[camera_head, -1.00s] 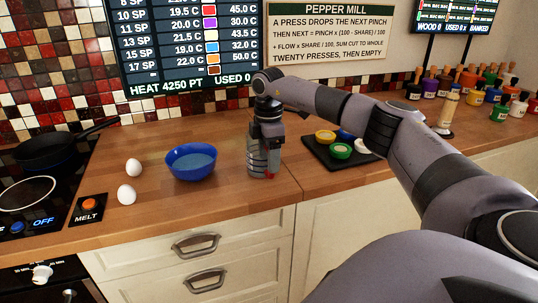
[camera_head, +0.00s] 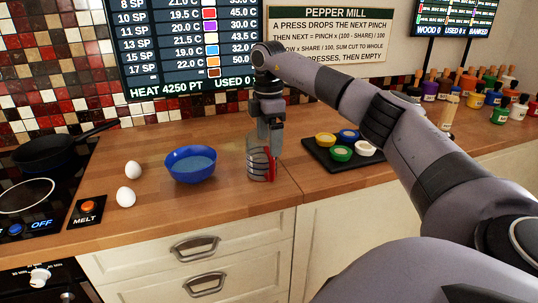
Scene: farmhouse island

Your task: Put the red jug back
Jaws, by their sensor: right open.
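The red jug (camera_head: 271,170) stands upright on the wooden counter, right of the blue bowl. My left gripper is not in view.
A blue bowl (camera_head: 190,165) and two white eggs (camera_head: 126,197) stand to the left. A black tray (camera_head: 318,158) with several small coloured pots lies to the right. A hob with a black pan (camera_head: 55,150) is at far left.

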